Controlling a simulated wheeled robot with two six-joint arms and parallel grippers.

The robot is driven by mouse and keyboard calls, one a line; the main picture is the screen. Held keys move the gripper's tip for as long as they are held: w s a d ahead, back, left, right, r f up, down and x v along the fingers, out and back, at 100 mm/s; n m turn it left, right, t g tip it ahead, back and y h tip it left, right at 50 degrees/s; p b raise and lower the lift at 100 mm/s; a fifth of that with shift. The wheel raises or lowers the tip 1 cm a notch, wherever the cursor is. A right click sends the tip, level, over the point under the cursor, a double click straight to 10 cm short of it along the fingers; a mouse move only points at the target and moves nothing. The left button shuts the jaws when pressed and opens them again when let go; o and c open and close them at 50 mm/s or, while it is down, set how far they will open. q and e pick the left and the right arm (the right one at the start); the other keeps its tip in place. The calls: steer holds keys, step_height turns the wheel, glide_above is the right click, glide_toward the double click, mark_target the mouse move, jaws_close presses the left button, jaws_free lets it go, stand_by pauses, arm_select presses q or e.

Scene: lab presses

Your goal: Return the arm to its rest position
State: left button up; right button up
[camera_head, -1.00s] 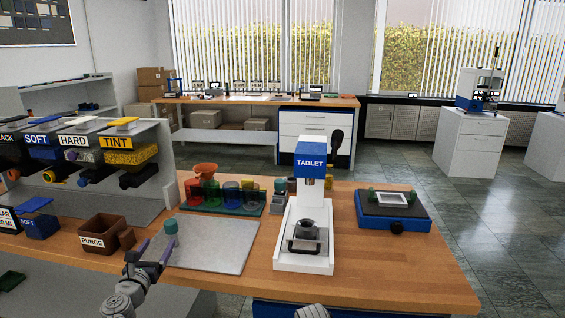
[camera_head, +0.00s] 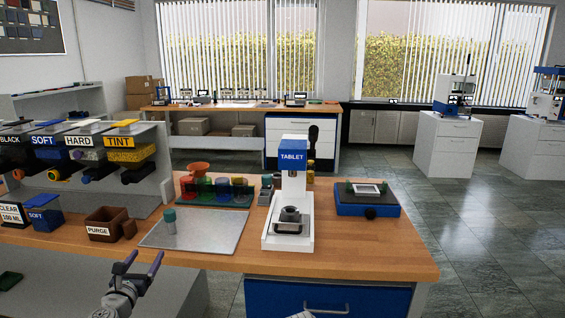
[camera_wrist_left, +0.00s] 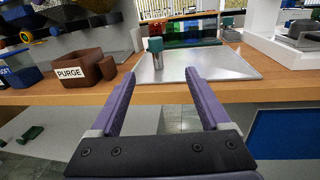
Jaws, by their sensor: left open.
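My left gripper (camera_head: 142,267) is open and empty, with purple fingers, in front of the bench's front edge in the head view. In the left wrist view its two fingers (camera_wrist_left: 158,88) are spread wide with nothing between them. A small teal-topped cylinder (camera_head: 170,222) stands upright on a grey plate (camera_head: 215,232), apart from the gripper and beyond it. The cylinder also shows in the left wrist view (camera_wrist_left: 156,54). My right gripper is not in view; a small pale part at the bottom edge of the head view is too cut off to identify.
The wooden bench (camera_head: 345,257) carries a brown PURGE box (camera_head: 108,224), a white and blue TABLET press (camera_head: 290,200), a row of coloured cups (camera_head: 222,189), and a blue scale-like device (camera_head: 367,198). A dispenser rack (camera_head: 100,160) stands at the left. Room in front of the bench is free.

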arm_select(q)
steer(key=s+d+f+m+g+h, duration=0.1)
steer(key=d+f+m+g+h, duration=0.35)
steer(key=d+m, duration=0.7)
steer(key=s+d+f+m+g+h, duration=0.1)
steer(key=d+f+m+g+h, duration=0.45)
steer(key=d, duration=0.85)
steer(key=s+d+f+m+g+y, duration=0.4)
steer(key=s+f+m, duration=0.2)
steer(key=s+m, duration=0.3)
steer(key=s+d+f+m+g+y, duration=0.35)
steer(key=s+f+m+y, duration=0.2)
steer(key=s+m, duration=0.4)
step_height(320, 180, up, 15)
steer(key=a+m+y+p, duration=0.1)
steer(key=m+p, duration=0.3)
steer(key=p, duration=1.1)
steer(key=shift+s+a+g+p, duration=0.2)
steer(key=shift+a+g+p, duration=0.05)
steer(key=shift+g+p, duration=0.1)
steer(key=shift+r, duration=0.1)
